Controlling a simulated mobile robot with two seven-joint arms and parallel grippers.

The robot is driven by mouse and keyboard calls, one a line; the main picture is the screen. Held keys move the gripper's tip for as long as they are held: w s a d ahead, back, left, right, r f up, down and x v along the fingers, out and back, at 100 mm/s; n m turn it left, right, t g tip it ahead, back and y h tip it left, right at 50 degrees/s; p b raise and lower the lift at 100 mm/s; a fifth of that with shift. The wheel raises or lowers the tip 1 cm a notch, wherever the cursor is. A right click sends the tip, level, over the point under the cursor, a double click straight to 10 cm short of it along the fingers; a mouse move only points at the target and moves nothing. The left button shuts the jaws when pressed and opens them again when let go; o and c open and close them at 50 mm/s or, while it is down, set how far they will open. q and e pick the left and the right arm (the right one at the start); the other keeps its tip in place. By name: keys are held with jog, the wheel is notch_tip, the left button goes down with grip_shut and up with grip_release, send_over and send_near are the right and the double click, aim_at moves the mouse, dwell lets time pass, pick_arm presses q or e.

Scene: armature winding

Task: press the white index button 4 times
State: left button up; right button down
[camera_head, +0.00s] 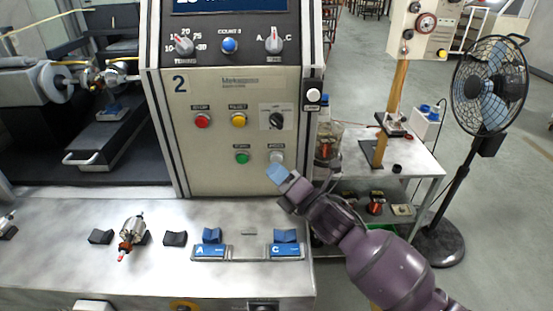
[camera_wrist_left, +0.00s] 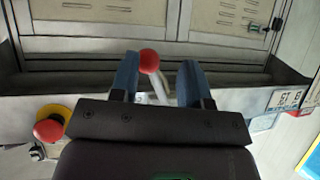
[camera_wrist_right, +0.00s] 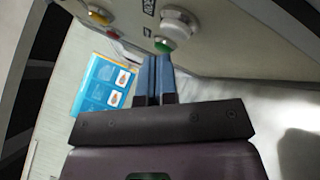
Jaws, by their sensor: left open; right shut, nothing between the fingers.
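The white index button (camera_head: 276,157) is at the lower right of the beige control panel, right of a green button (camera_head: 242,157). My right gripper (camera_head: 277,173) is shut and empty, its blue fingertips just below the white button in the head view. In the right wrist view the white button (camera_wrist_right: 180,24) is above and right of the fingertips (camera_wrist_right: 154,58), and the green button (camera_wrist_right: 164,46) is near them. I cannot tell whether they touch. My left gripper (camera_wrist_left: 157,75) is open, only in the left wrist view, with a red-knobbed lever (camera_wrist_left: 149,61) appearing between its fingers.
The panel also has a red button (camera_head: 202,120), a yellow button (camera_head: 238,119) and a black knob (camera_head: 277,120). Another white button (camera_head: 314,96) sits at the panel's right edge. An armature (camera_head: 131,231) and blue holders (camera_head: 210,250) rest on the metal bench (camera_head: 60,265).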

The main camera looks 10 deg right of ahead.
jog(key=shift+w, duration=0.15)
jog(key=shift+w, duration=0.3)
jog(key=shift+w+d, duration=0.15)
jog(key=shift+w, duration=0.3)
dwell(1.0)
jog(key=shift+s, duration=0.9)
jog(key=shift+a, duration=0.2)
jog(key=s, duration=0.1)
jog(key=s+p, duration=0.1)
jog(key=s, duration=0.1)
jog(key=s+a, duration=0.1)
jog(key=s, duration=0.1)
dwell(0.3)
